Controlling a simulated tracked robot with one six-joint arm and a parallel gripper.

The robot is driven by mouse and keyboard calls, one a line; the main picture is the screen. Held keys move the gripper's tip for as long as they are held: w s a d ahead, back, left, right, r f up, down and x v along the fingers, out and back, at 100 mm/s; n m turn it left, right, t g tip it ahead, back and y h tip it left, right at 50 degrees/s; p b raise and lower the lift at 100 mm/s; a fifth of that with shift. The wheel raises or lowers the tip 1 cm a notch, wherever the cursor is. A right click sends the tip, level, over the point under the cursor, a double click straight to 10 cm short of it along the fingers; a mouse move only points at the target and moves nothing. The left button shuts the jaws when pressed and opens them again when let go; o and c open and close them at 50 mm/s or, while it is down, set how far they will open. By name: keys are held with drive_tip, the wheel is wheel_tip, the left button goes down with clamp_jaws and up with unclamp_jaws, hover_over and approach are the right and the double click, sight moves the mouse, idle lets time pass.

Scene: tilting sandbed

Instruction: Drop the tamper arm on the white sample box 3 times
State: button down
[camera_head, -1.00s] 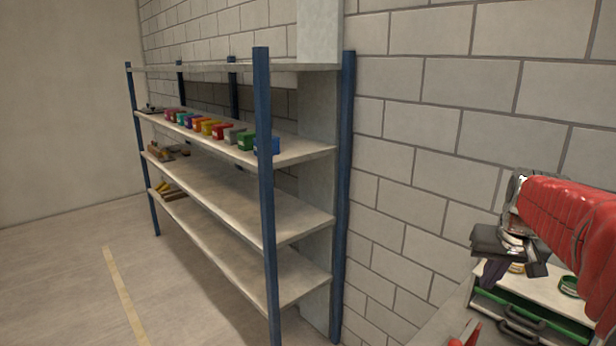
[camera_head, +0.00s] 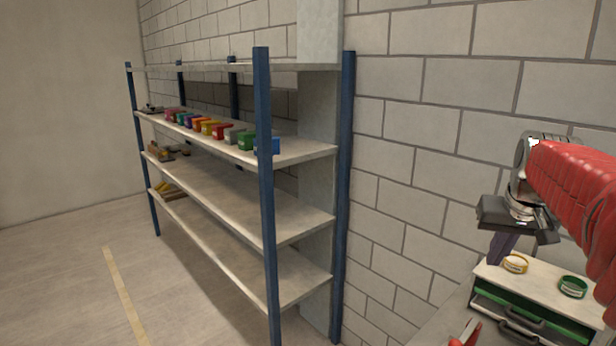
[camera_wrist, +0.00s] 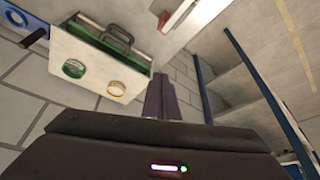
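My gripper (camera_head: 499,254) is in the air at the right of the head view, above the back left of a white drawer cabinet. In the wrist view its dark purple fingers (camera_wrist: 161,98) lie side by side, and it looks shut and empty. I cannot make out the tamper arm or the white sample box in either view.
The white cabinet (camera_head: 545,287) has green-edged drawers with grey handles. A yellow ring (camera_head: 515,264) and a green ring (camera_head: 573,287) lie on its top. A red item (camera_head: 466,334) is at its left. A blue-post shelf (camera_head: 264,180) with several coloured boxes stands left.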

wheel_tip(320, 180, up, 2)
drive_tip(key=shift+r, duration=0.1)
idle(0.4)
drive_tip(key=s+a+f+n, duration=0.1)
drive_tip(key=s+a+f, duration=0.3)
drive_tip(key=s+a, duration=0.3)
drive_tip(key=s+a+f+n+y, duration=0.1)
drive_tip(key=s+a+f, duration=0.3)
drive_tip(key=s+a, duration=0.4)
drive_tip(key=s+a+f+n+t, duration=0.1)
drive_tip(key=s+a+f, duration=0.4)
drive_tip(key=s+a, duration=0.2)
drive_tip(key=shift+s+a+n, duration=0.2)
drive_tip(key=shift+n, duration=0.1)
drive_tip(key=shift+d+f, duration=0.1)
idle(0.4)
